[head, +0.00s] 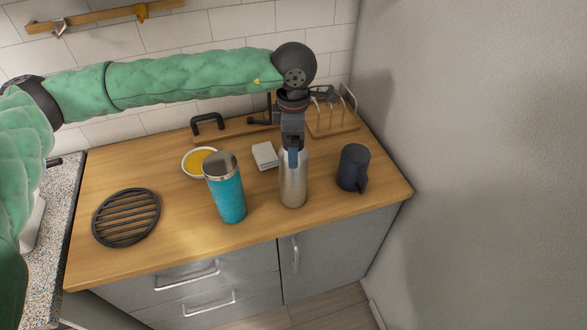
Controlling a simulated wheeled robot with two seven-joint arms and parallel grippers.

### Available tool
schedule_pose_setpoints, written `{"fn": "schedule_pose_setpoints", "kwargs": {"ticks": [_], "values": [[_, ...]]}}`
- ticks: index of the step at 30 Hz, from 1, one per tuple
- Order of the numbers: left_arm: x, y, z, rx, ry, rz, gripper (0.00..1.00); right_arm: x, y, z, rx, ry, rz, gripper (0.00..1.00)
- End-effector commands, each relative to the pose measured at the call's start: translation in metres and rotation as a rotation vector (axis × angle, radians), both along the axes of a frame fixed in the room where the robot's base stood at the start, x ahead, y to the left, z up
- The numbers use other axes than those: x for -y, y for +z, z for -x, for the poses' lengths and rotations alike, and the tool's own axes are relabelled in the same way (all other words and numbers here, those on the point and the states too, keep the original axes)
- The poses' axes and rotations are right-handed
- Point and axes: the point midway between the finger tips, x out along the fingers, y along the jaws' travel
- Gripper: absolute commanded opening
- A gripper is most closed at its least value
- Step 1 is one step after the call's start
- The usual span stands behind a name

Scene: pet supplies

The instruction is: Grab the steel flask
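The steel flask (293,184) stands upright on the wooden counter, silver with a dark top. My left arm reaches in from the left across the back of the counter. My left gripper (292,147) points down at the top of the flask and overlaps it in the head view. A small blue patch shows where they meet. The fingers are small and merge with the flask's top, so I cannot tell whether they are open or closed on it. My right gripper is not in view.
A teal tumbler (228,194) stands just left of the flask, and a dark mug (353,168) stands to its right. Behind are a folded grey cloth (265,155), a yellow-filled bowl (190,162) and a wooden rack (334,121). A black trivet (126,217) lies left.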

Motion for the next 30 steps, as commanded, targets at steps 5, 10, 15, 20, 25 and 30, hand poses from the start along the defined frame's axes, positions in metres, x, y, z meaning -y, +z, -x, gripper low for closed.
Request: {"fn": "schedule_pose_setpoints", "kwargs": {"ticks": [5,10,15,20,25,30], "values": [[-0.0001,-0.0005,-0.0001,0.0,0.0,0.0,0.91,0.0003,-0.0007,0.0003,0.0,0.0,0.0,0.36],[0.0,-0.0003,0.0,0.0,0.0,0.0,0.66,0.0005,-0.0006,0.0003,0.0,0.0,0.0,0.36],[0.0,-0.0002,-0.0001,0.0,0.0,0.0,0.32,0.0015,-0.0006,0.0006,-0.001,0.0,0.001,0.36],[0.0,0.0004,-0.0002,0.001,0.0,0.001,0.15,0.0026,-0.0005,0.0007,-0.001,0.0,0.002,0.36],[0.0001,0.0008,-0.0002,0.001,0.0,0.001,0.15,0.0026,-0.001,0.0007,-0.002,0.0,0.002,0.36],[0.0004,0.0079,-0.0006,0.002,0.001,0.002,0.15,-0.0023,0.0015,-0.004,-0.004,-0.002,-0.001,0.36]]}}
